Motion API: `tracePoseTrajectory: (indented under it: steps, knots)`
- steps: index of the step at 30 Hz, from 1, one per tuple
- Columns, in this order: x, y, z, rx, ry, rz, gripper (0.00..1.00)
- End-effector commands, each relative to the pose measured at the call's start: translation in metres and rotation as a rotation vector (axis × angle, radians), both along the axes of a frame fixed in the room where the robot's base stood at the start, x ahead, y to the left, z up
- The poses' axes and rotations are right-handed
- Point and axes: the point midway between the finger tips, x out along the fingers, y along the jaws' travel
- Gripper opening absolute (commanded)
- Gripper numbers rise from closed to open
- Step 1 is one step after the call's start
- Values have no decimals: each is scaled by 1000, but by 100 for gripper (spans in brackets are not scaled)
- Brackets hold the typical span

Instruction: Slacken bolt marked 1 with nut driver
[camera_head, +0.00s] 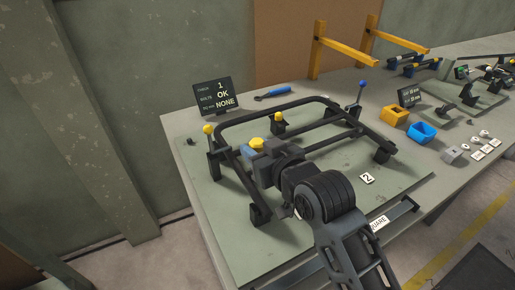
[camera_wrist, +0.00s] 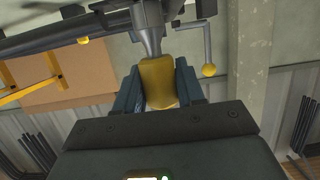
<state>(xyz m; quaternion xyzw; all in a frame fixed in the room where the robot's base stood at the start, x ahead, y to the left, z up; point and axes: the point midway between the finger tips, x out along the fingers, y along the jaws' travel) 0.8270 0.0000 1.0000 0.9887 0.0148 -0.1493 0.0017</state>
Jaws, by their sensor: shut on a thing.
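My gripper (camera_wrist: 159,88) is shut on the yellow handle (camera_wrist: 158,82) of the nut driver, whose grey shank (camera_wrist: 147,32) runs away from the jaws to the dark frame. In the head view, the yellow handle (camera_head: 257,143) shows between blue jaws (camera_head: 247,152) at the near left side of the black lounger frame (camera_head: 275,108). The shank's tip is hidden at the frame, so I cannot tell if it sits on a bolt. I cannot see bolt 1 or its mark. A white tag marked 2 (camera_head: 367,179) lies on the mat right of my arm.
Yellow-knobbed clamps (camera_head: 208,129) and a blue-knobbed clamp (camera_head: 362,84) stand around the frame. A display (camera_head: 214,97) reads 1, OK and NONE. A blue-handled tool (camera_head: 272,93) lies behind. Yellow (camera_head: 394,116) and blue bins (camera_head: 422,132) stand at the right, with small parts beside them.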

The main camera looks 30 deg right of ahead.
Motion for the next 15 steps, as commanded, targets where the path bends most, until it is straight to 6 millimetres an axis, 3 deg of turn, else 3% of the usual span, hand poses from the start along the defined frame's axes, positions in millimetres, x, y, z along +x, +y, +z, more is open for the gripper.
tracePoseTrajectory:
  steps: [3,4,13,15]
  knots:
    - [0,0,0,0,-1,0,6]
    - [0,0,1,0,-1,0,39]
    - [0,0,0,0,-1,0,68]
    - [0,0,0,0,-1,0,68]
